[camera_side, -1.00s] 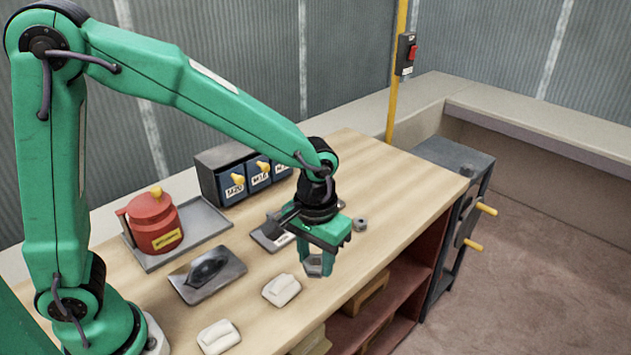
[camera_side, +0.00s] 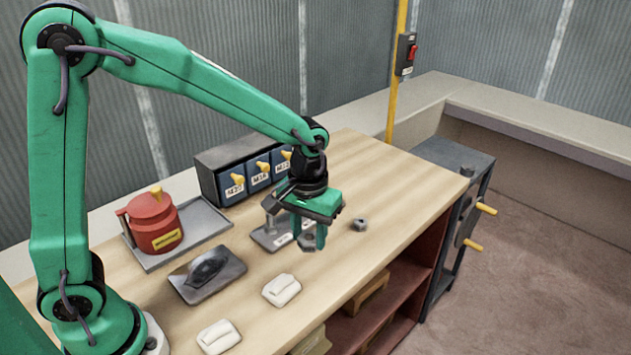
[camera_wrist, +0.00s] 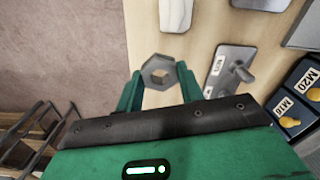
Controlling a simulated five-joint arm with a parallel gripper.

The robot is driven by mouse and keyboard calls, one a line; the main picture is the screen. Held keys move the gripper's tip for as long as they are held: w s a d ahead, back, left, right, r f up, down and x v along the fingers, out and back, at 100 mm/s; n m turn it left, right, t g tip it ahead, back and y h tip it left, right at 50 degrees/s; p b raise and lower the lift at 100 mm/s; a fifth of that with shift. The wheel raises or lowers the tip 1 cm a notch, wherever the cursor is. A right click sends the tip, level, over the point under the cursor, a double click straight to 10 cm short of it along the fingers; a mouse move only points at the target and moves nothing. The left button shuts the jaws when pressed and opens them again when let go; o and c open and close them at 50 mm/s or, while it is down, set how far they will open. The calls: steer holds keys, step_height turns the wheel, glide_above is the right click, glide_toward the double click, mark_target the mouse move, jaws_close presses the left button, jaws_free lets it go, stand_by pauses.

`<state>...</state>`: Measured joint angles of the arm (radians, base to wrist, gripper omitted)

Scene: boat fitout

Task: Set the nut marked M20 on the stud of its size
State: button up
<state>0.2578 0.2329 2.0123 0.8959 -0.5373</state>
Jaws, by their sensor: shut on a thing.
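My gripper (camera_side: 308,240) is shut on a grey hex nut (camera_wrist: 158,71), which sits between the fingertips above the bench, its hole showing in the wrist view. No marking on it is readable. A grey plate (camera_wrist: 234,55) with an upright stud (camera_wrist: 244,73) and white labels lies beside the held nut, to its right in the wrist view. In the side view the plate (camera_side: 262,240) is partly hidden behind my gripper, with a stud (camera_side: 271,222) showing at its left. The held nut is apart from the visible stud.
Another nut (camera_side: 360,225) lies on the bench (camera_side: 400,190). A drawer box (camera_side: 225,160) with labelled, yellow-knobbed drawers stands at the back. A red pot (camera_side: 153,232) stands on a tray (camera_side: 212,236). A dark plate (camera_side: 190,292) and two pale blocks (camera_side: 281,290) (camera_side: 218,337) lie nearer.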

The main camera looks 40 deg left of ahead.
steer(key=w+a+r+n, duration=0.1)
steer(key=w+a+n, duration=0.1)
steer(key=a, duration=0.7)
steer(key=w+a+r+n, duration=0.1)
steer(key=w+a+n, duration=0.1)
steer(key=a, duration=0.7)
steer(key=shift+a+n, duration=0.15)
steer(key=shift+n, duration=0.15)
steer(key=shift+w+f, duration=0.1)
steer(key=shift+f, duration=2.3)
steer(key=shift+f, duration=1.9)
steer(key=o, duration=1.1)
steer(key=shift+c, duration=0.2)
